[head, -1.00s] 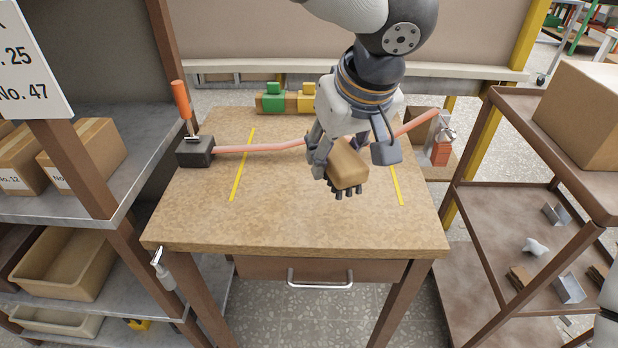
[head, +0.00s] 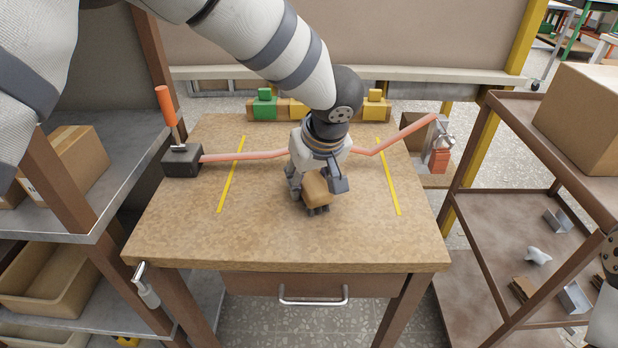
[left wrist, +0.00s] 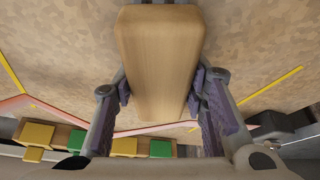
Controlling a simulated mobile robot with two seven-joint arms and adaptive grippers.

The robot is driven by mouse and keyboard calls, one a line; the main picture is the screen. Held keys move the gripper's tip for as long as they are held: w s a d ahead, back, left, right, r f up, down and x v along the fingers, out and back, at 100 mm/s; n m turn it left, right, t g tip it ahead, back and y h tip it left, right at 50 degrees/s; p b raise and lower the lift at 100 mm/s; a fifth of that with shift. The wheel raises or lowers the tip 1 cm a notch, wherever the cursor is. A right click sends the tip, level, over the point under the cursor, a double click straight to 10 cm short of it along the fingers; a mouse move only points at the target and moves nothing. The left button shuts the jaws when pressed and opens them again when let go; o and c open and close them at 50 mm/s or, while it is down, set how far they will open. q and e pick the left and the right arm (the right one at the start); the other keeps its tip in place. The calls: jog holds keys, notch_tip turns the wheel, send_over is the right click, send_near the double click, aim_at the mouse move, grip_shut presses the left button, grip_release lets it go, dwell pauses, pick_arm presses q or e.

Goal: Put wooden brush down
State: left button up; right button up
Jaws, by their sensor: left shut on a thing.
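The wooden brush (head: 316,187) is a light tan block with dark bristles under it. It is over the middle of the brown worktable (head: 270,235), between two yellow lines, bristles downward. My left gripper (head: 315,184) is shut on the brush, with a finger on each side. The bristles are close to the tabletop; I cannot tell whether they touch it. In the left wrist view, the wooden back of the brush (left wrist: 158,60) is between the two purple-padded fingers. My right gripper is not in view.
A pink hose (head: 245,156) runs behind the brush from a dark block with an orange-handled tool (head: 180,158) to a metal fitting (head: 438,142). A rack of green and yellow blocks (head: 292,110) stands at the back. The front tabletop is clear. Shelves flank both sides.

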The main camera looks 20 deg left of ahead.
pick_arm(q)
jog(key=o, duration=1.1)
jog(key=shift+f, duration=0.1)
jog(key=shift+r, duration=0.4)
jog(key=p+v, duration=0.1)
jog(key=v, duration=1)
jog(key=shift+s+d+r, duration=0.1)
jog(key=shift+d+r, duration=0.05)
jog(key=shift+r, duration=0.1)
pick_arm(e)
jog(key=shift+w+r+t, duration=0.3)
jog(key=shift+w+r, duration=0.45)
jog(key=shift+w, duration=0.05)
